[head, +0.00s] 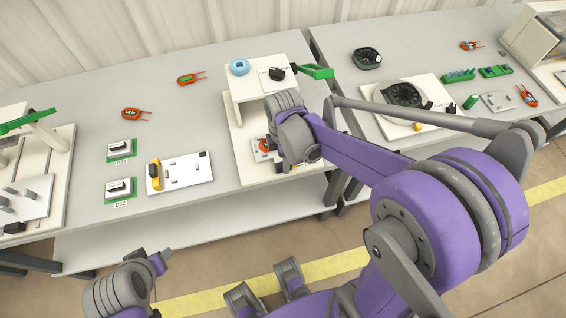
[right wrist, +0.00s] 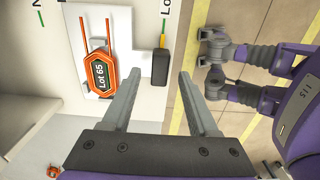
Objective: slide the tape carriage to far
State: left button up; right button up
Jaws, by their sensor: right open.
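In the head view my right wrist hides the fingers and the block. My left arm's end (head: 155,260) is low at the left, off the table; its fingers are too unclear to read.
An orange "Lot 65" tag (right wrist: 99,70) lies on the panel, close beside the left finger. A board with a yellow part (head: 155,175) lies left.

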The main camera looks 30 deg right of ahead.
jog(key=shift+f, duration=1.35)
grip_shut()
dwell(0.4)
